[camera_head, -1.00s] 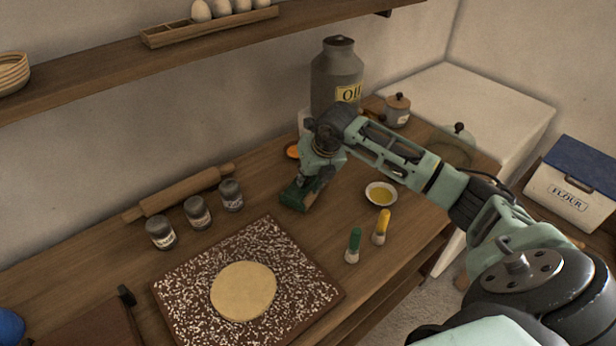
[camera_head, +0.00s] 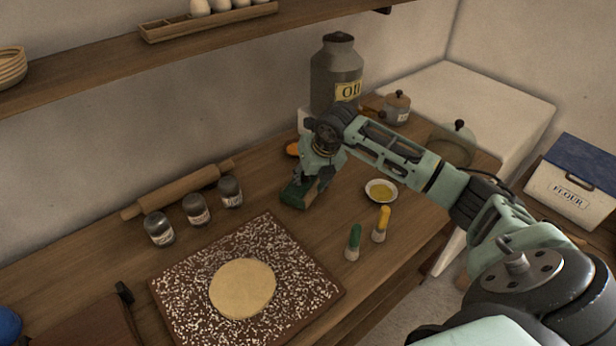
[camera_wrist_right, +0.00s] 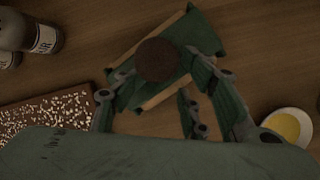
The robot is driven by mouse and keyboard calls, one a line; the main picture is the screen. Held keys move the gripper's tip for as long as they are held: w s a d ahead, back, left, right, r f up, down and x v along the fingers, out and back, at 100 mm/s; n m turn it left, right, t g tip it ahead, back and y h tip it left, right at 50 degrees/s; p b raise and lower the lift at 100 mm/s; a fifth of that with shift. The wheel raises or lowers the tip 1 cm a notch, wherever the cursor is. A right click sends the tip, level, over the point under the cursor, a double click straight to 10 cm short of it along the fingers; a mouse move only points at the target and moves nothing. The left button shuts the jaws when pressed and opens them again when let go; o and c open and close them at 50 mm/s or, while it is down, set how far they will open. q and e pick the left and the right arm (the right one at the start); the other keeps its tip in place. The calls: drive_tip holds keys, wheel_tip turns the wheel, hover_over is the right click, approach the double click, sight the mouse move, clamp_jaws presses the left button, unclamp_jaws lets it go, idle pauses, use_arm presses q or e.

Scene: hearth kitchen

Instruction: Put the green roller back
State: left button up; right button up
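A green block-like thing with tan edges (camera_head: 296,193) rests on the counter below my right gripper; I take it for the green roller. In the right wrist view, the green thing (camera_wrist_right: 206,39) has a round brown knob-like top (camera_wrist_right: 160,58) in front of it. My right gripper (camera_head: 313,181) points down over it. Its fingers (camera_wrist_right: 163,80) are spread to either side of the brown round part, and I see no clear grip. The fingers hide part of the green thing. My left gripper is not in view.
A green-handled tool (camera_head: 353,240) and a yellow-handled one (camera_head: 381,222) stand near the front edge. A bowl of yellow liquid (camera_head: 381,190) stands right of the gripper. Dark jars (camera_head: 197,209), a rolling pin (camera_head: 177,190) and a speckled board with dough (camera_head: 300,264) lie left. An oil can (camera_head: 336,78) stands behind.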

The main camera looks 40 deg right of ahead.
drive_tip(key=shift+s+a+f, duration=0.15)
drive_tip(key=shift+s+f, duration=0.1)
drive_tip(key=shift+f, duration=0.05)
drive_tip(key=shift+r+p, duration=0.3)
drive_tip(key=shift+p, duration=0.1)
drive_tip(key=shift+w+r+p, duration=0.1)
drive_tip(key=shift+r+p, duration=0.35)
drive_tip(key=b+v, duration=0.2)
drive_tip(key=v, duration=1)
drive_tip(key=shift+w+b, duration=0.25)
drive_tip(key=shift+b, duration=0.1)
drive_tip(key=shift+r, duration=0.1)
